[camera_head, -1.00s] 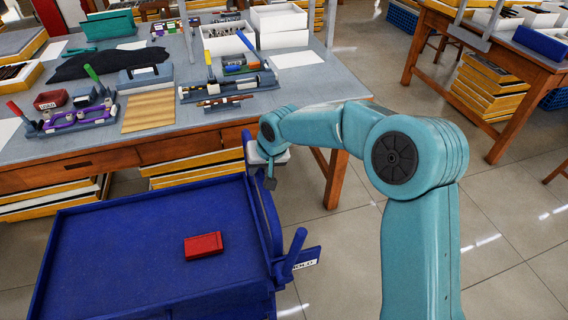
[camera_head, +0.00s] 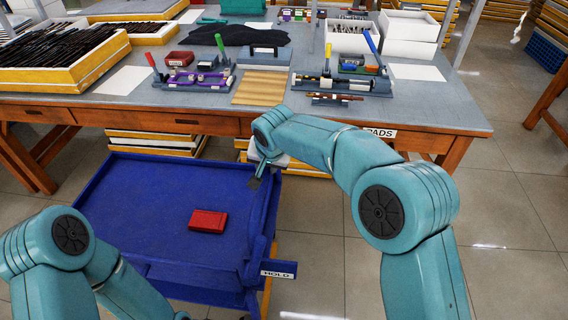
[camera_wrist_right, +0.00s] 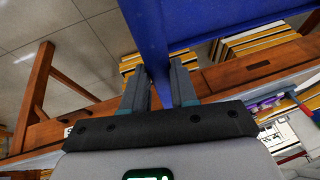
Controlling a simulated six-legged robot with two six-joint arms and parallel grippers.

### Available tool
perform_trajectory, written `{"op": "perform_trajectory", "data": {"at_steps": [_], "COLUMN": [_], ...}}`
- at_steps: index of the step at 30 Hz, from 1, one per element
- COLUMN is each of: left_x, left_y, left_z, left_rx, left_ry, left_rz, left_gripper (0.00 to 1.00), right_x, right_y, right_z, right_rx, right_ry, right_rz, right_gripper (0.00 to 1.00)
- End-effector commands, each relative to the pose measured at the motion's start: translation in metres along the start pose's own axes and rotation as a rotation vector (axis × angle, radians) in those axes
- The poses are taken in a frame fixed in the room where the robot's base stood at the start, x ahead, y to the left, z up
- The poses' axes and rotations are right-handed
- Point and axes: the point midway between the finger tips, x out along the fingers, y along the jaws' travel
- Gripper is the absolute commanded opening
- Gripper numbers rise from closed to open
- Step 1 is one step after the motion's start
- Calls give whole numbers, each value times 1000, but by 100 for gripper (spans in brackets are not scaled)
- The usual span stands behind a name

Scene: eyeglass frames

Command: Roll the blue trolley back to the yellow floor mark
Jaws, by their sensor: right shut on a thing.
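The blue trolley (camera_head: 150,190) stands in front of the workbench, its flat tray facing up with a raised rim. A red box (camera_head: 208,221) lies on its tray. My right gripper (camera_head: 256,180) is at the trolley's right rim near the far corner. In the right wrist view its two fingers (camera_wrist_right: 159,88) are shut on the blue rim (camera_wrist_right: 152,35) between them. My left arm enters at lower left; its gripper is out of view. A yellow strip (camera_head: 267,292) shows below the trolley's near right corner; I cannot tell whether it is the floor mark.
The workbench (camera_head: 215,98) with trays and tools stands close behind the trolley, with stacked yellow-edged boards (camera_head: 155,143) beneath. A "HOLD" plate (camera_head: 279,274) juts from the trolley's near right corner. Tiled floor (camera_head: 400,265) is open to the right.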

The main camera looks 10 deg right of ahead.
Motion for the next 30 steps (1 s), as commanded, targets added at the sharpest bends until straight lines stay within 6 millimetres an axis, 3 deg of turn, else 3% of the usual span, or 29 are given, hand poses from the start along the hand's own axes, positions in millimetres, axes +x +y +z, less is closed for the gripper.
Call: {"op": "perform_trajectory", "data": {"at_steps": [16, 17, 18, 19, 30], "left_x": [0, 0, 0, 0, -1], "left_y": [0, 0, 0, 0, 0], "left_z": [0, 0, 0, 0, 0], "left_rx": [0, 0, 0, 0, 0], "left_ry": [0, 0, 0, 0, 0], "left_rz": [0, 0, 0, 0, 0], "left_gripper": [43, 43, 43, 43, 43], "right_x": [1, 1, 1, 1, -6], "right_y": [-10, -10, -10, -9, -9], "right_z": [4, 4, 4, 4, 2], "right_rx": [0, 0, 0, 0, 0], "right_ry": [-1, -1, 0, 0, 2], "right_rz": [0, -1, 0, 0, 0], "right_gripper": [0, 34, 47, 53, 53]}}
